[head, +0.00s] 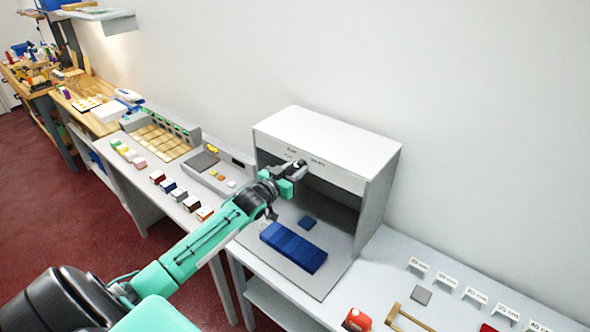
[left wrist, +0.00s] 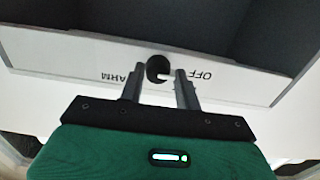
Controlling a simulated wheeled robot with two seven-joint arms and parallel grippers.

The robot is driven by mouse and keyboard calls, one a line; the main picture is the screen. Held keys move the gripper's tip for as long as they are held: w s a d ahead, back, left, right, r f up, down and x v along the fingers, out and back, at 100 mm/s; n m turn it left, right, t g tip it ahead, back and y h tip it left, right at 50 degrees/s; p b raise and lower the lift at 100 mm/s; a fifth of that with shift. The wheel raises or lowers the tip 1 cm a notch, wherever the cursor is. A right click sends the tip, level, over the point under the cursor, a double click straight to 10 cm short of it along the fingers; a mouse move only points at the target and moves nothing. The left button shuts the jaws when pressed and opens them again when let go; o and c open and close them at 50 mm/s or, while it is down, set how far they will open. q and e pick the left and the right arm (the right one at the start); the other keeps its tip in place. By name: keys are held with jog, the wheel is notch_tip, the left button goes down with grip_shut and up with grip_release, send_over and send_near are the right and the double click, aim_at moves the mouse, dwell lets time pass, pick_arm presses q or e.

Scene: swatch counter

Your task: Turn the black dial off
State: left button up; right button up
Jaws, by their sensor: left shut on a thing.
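The black dial (left wrist: 157,67) sits on the white front strip of the light booth (head: 325,140). In the left wrist view it shows between the fingertips of my left gripper (left wrist: 159,76), which is shut on it. An upside-down OFF label (left wrist: 194,75) is to the dial's right there, and a label ending in ARM (left wrist: 122,77) is to its left, partly behind a finger. The dial's exact pointing is hard to tell. In the head view my left gripper (head: 299,165) reaches the booth's front panel and mostly hides the dial. My right gripper is out of view.
Under the booth lie a row of blue swatches (head: 293,247) and a small blue square (head: 307,222). A grey unit (head: 217,170) stands left of the booth. Labelled cards (head: 446,280), a red object (head: 357,320) and a wooden piece (head: 408,318) are on the right counter.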

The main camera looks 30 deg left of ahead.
pick_arm(q)
jog(key=shift+f, duration=0.1)
jog(key=o, duration=1)
jog(key=shift+c, duration=0.2)
jog(key=shift+s, duration=0.1)
jog(key=shift+s+f+b, duration=0.15)
jog(key=shift+s+b, duration=0.25)
jog(key=shift+s, duration=0.15)
jog(key=s+a+b, duration=0.1)
jog(key=s+b, duration=0.3)
jog(key=s, duration=0.8)
jog(key=shift+s+b, duration=0.25)
jog(key=shift+b, duration=0.05)
